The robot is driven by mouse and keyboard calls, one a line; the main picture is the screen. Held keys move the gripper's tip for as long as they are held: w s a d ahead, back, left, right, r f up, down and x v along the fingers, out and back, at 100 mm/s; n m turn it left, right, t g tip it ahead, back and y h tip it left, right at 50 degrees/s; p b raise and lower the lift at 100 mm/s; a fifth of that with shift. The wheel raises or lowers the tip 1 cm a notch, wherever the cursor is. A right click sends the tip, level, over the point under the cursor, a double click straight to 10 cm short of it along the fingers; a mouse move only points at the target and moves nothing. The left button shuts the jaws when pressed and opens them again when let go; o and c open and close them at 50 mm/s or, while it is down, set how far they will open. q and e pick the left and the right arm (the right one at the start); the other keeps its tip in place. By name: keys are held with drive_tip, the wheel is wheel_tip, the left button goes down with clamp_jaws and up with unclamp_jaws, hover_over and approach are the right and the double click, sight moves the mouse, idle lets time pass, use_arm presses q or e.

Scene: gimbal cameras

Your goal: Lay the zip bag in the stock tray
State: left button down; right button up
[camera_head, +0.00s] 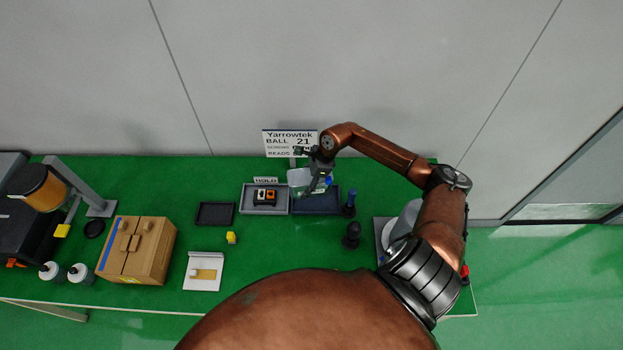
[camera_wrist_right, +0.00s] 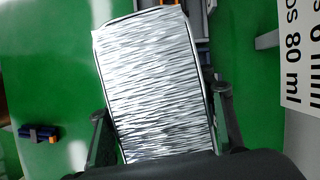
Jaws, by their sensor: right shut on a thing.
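The zip bag (camera_head: 298,178) is a pale, see-through pouch in the head view. In the right wrist view the bag (camera_wrist_right: 155,80) fills the middle as a streaky silver-white sheet with a dark edge. My right gripper (camera_head: 318,182) is shut on it and holds it over the trays at the back of the table; its fingers also show in the wrist view (camera_wrist_right: 162,120), one on each side of the bag. A dark blue-grey tray (camera_head: 318,211) lies below and looks empty, partly hidden by the gripper. No readable label marks it as the stock tray. My left gripper is out of view.
A grey tray (camera_head: 246,208) beside it holds an orange and black item and has a label that seems to read HOLD. A black tray (camera_head: 214,214) lies further left. Dark upright items (camera_head: 350,205) stand to the right. A sign (camera_head: 290,143) stands behind.

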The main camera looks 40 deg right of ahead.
drive_tip(key=shift+d+f+m+t+h, duration=0.15)
drive_tip(key=shift+d+m+t+h, duration=0.15)
drive_tip(key=shift+d+m, duration=0.9)
drive_tip(key=shift+d+n, duration=0.3)
drive_tip(key=shift+a+f+b, duration=0.1)
drive_tip(key=shift+f+b, duration=0.2)
drive_tip(key=shift+b, duration=0.05)
wheel_tip(320, 180, down, 7)
drive_tip(key=b, duration=0.6)
drive_tip(key=shift+f, duration=0.1)
drive_tip(key=shift+f+b, duration=0.55)
drive_tip(key=shift+b, duration=0.05)
